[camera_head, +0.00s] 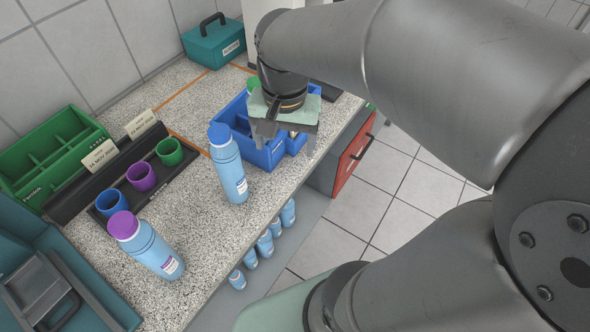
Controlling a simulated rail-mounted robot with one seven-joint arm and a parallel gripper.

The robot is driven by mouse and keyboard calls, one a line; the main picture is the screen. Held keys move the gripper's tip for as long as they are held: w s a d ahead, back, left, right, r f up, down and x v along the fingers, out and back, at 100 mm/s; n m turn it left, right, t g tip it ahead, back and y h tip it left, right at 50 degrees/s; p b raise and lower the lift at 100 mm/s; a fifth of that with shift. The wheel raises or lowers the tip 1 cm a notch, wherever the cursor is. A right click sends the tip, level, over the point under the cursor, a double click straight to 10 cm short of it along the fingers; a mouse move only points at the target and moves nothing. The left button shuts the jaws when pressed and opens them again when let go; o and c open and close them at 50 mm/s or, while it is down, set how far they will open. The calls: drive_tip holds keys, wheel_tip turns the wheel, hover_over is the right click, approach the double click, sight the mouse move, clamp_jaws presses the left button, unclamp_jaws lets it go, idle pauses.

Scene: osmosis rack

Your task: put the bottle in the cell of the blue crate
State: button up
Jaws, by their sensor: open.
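The blue crate (240,112) stands on the speckled counter, and my arm and gripper hide much of it. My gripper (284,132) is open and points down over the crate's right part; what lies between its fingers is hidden. A green cap (253,83) shows just behind the gripper; its bottle is mostly hidden, so I cannot tell whether it stands in a crate cell. A light blue bottle with a blue cap (229,168) stands upright left of the crate. A light blue bottle with a purple cap (149,248) stands upright nearer the front left.
A dark rack (112,166) holds blue, purple and green cups. A green crate (52,150) and teal toolbox (214,42) stand at the back. A grey-teal tray (45,292) is at the front left. Several small bottles (265,244) sit below the counter edge. Bare counter surrounds the two bottles.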

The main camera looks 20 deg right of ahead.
drive_tip(key=s+f+n, duration=0.5)
drive_tip(key=s+n, duration=0.1)
drive_tip(key=s, duration=0.1)
drive_tip(key=shift+s+f+n, duration=0.3)
